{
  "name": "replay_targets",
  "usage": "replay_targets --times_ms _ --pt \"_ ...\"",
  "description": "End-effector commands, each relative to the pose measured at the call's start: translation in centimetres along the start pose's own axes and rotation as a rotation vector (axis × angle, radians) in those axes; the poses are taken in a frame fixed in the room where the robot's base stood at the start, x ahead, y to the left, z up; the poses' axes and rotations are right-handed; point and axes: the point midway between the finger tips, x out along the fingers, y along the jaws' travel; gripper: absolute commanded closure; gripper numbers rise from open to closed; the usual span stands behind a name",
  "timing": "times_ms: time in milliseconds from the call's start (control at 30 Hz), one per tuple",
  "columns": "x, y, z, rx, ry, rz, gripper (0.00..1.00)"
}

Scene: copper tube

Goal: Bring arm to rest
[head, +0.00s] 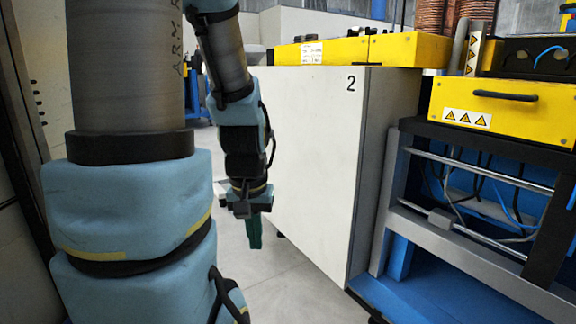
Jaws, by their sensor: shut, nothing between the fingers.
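My arm fills the left side of the head view, with blue-covered joints and grey links. Its forearm hangs down in front of a pale cabinet. My gripper (254,232) is at the lower end, pointing down, with its green fingers together. It is shut and holds nothing. It hangs clear of the grey floor, in front of the cabinet's lower left part. The copper tubes (430,17) stand upright at the top right, far from my gripper.
The white cabinet (305,150) marked 2 stands just behind my gripper, with a yellow unit (405,49) on top. To the right is a blue and grey frame with a yellow drawer box (500,105) and loose cables. Grey floor (275,285) is open below my gripper.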

Motion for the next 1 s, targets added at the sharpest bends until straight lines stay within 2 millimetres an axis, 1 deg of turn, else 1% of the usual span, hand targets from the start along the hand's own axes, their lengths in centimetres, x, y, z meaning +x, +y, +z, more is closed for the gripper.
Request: replay_targets --times_ms 33,400,500,600,700,800,1000 --pt "-3.4 0.0 -0.5 0.000 0.000 0.000 1.00" --pt "-14.9 0.1 -2.1 0.000 0.001 0.000 1.00" --pt "-17.5 0.1 -2.5 0.000 0.001 0.000 1.00" --pt "-19.3 0.1 -2.7 0.000 0.001 0.000 1.00" --pt "-20.3 0.1 -2.8 0.001 0.001 0.000 1.00" --pt "-20.6 0.1 -2.9 0.000 0.001 0.000 1.00" --pt "-20.4 0.1 -2.9 0.000 0.001 0.000 1.00"
